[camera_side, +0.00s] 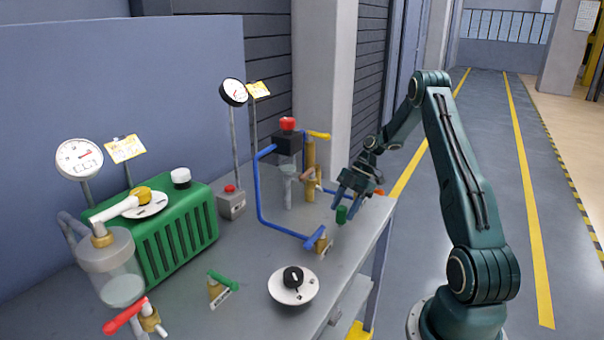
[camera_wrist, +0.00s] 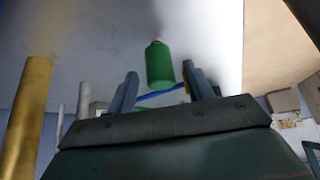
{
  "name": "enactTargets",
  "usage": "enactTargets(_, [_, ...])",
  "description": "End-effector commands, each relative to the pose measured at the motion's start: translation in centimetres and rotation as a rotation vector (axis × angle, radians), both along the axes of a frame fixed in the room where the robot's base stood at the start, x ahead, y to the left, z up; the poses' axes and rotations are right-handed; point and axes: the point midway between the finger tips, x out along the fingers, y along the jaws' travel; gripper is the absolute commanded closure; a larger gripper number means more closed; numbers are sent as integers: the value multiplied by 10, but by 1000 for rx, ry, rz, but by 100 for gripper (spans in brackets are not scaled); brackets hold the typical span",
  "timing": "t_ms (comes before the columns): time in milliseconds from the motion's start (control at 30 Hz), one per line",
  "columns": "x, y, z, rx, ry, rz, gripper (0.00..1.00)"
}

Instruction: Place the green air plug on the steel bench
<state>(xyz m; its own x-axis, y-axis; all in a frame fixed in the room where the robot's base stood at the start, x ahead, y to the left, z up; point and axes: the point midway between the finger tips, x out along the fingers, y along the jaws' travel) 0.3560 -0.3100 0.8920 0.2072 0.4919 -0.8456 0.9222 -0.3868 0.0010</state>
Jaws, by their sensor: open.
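The green air plug (camera_side: 341,214) is a small green cylinder at the right part of the steel bench (camera_side: 255,240), close to its edge. It looks upright on the bench top, though its contact with the bench is hard to make out. My gripper (camera_side: 347,203) is just above it, pointing down, with its fingers spread. In the wrist view, the plug (camera_wrist: 160,65) shows between and just beyond the fingertips, with a gap on each side. Nothing is held.
A brass column (camera_side: 309,165) with a yellow handle stands left of my gripper. A blue-handled valve (camera_side: 320,240) is in front of the plug. A white dial (camera_side: 293,285), a green-handled valve (camera_side: 220,288) and a green ribbed box (camera_side: 165,235) occupy the nearer bench.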

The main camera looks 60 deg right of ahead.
Motion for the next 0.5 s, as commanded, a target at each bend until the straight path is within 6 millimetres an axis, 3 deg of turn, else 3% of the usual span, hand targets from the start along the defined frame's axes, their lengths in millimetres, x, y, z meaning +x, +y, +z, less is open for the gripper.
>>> enactTargets(300, [-12,-28,46,-3,-1,-2,48])
enactTargets(500, [-16,-37,63,-1,1,-2,48])
